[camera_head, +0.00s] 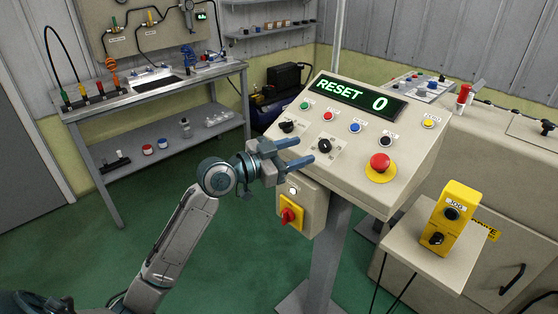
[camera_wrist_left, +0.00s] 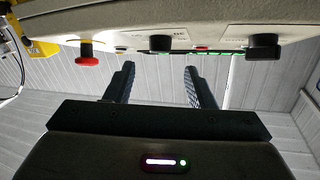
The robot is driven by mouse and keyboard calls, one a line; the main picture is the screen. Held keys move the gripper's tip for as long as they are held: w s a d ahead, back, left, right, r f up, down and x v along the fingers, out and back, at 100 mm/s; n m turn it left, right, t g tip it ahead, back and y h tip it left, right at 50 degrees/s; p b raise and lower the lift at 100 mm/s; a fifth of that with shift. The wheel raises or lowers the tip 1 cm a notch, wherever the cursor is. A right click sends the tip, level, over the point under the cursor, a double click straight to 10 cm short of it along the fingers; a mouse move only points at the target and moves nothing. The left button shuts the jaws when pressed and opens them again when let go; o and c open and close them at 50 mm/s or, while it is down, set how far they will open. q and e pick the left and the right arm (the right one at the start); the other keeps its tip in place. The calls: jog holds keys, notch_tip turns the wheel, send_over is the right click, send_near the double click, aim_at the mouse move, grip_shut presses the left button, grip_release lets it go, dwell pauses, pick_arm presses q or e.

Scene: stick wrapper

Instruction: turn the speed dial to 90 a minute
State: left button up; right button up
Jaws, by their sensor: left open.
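The sloped control panel (camera_head: 350,165) carries a display (camera_head: 357,98) reading "RESET 0". Two black knobs sit on its left part: an upper-left one (camera_head: 287,127) and a lower one (camera_head: 324,146). Their labels are too small to read, so I cannot tell which is the speed dial. My left gripper (camera_head: 305,152) is open and empty, its fingers pointing at the lower knob from the left. In the left wrist view the lower knob (camera_wrist_left: 160,43) lies beyond and between the open fingertips (camera_wrist_left: 159,67), apart from them. The other knob (camera_wrist_left: 264,45) is off to the right.
A red mushroom button (camera_head: 380,162) on a yellow base is right of the lower knob; it also shows in the left wrist view (camera_wrist_left: 87,55). Small coloured buttons line the panel. A red-and-yellow switch (camera_head: 290,215) is below the gripper. A yellow jog box (camera_head: 453,215) stands at right.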

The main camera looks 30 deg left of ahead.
pick_arm(q)
jog(key=shift+b+v, duration=0.55)
jog(key=shift+v, duration=1.95)
pick_arm(e)
jog(key=shift+w, duration=1.1)
